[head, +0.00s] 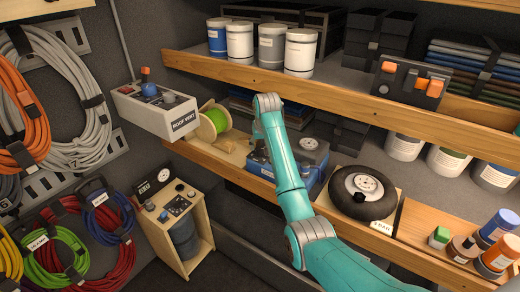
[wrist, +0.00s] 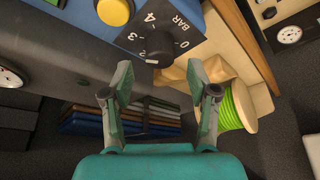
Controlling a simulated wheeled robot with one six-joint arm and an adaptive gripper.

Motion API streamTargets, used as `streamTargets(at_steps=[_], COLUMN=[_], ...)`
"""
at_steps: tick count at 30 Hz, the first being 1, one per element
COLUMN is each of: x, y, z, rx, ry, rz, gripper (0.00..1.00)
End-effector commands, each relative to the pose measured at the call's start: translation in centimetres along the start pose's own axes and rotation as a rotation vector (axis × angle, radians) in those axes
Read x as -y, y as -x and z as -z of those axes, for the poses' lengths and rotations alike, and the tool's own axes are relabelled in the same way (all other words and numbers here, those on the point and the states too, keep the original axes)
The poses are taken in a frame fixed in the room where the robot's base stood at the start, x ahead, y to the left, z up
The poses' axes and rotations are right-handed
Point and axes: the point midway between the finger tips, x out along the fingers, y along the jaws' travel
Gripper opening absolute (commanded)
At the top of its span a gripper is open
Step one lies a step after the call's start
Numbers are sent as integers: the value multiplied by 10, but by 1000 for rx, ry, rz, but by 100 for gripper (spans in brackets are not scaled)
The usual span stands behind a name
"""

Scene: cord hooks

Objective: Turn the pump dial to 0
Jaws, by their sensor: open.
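The pump is a blue box on the lower wooden shelf, partly hidden by my arm in the head view (head: 310,178). In the wrist view its black dial plate (wrist: 178,22) shows the numbers 4, 3, 2 and 0 and the word BAR. My gripper (wrist: 160,80) is open and empty. Its fingertips are near the dial, one to each side below it in the picture, and appear apart from it. In the head view the fingers are hidden behind my arm.
A yellow button (wrist: 116,11) is beside the dial plate. The upper shelf (head: 260,72) runs above. A ROOF VENT box (head: 155,112) is at the left.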

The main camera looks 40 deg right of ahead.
Motion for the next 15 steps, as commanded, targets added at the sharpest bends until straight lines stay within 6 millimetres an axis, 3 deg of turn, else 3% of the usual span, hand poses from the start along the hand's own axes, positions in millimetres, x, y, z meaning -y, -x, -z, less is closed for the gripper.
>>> streamTargets(at_steps=[6, 15], x=[0, 0], y=[-28, -38], z=[0, 0], rx=[1, -2], ry=[0, 0], rz=[0, 0], gripper=[59, 59])
